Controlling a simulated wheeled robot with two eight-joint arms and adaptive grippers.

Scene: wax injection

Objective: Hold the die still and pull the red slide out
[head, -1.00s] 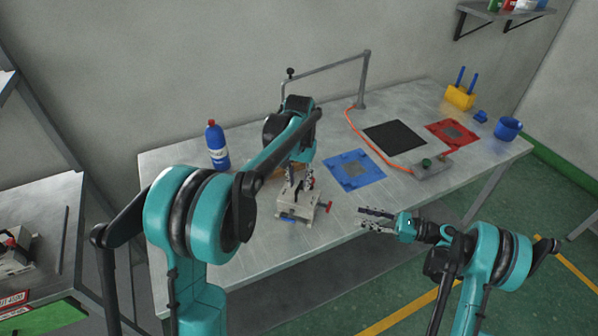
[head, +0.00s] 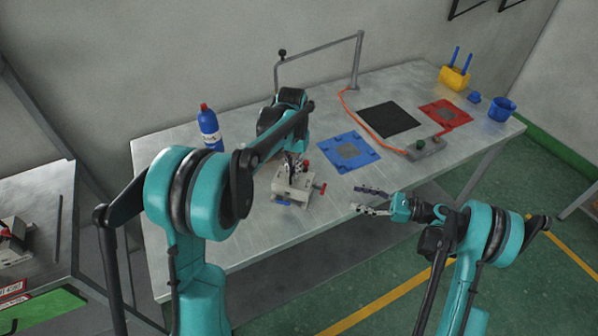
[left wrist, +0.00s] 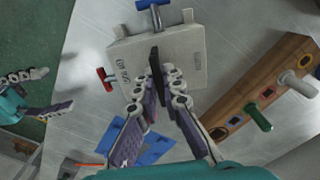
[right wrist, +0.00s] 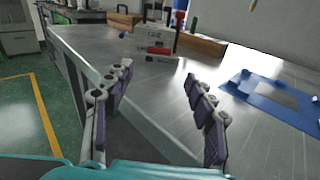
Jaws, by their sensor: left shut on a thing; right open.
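The die (head: 291,184) is a pale grey block standing on the metal table. The red slide (head: 320,188) sticks out of its right side, with a red cross handle. It also shows in the left wrist view (left wrist: 104,79) and the right wrist view (right wrist: 158,50). A blue-handled slide (left wrist: 150,4) sits on another side. My left gripper (left wrist: 170,88) is over the die, shut on a black upright bar (left wrist: 155,70) at its top; the exact contact is partly hidden. My right gripper (head: 360,199) is open and empty, right of the red slide and apart from it.
A blue mat (head: 349,151), a black pad (head: 389,118) and a red mat (head: 445,114) lie farther right. A blue bottle (head: 209,128) stands behind the die. A wooden rack (left wrist: 262,85) is beside the die. The table between right gripper and die looks clear.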

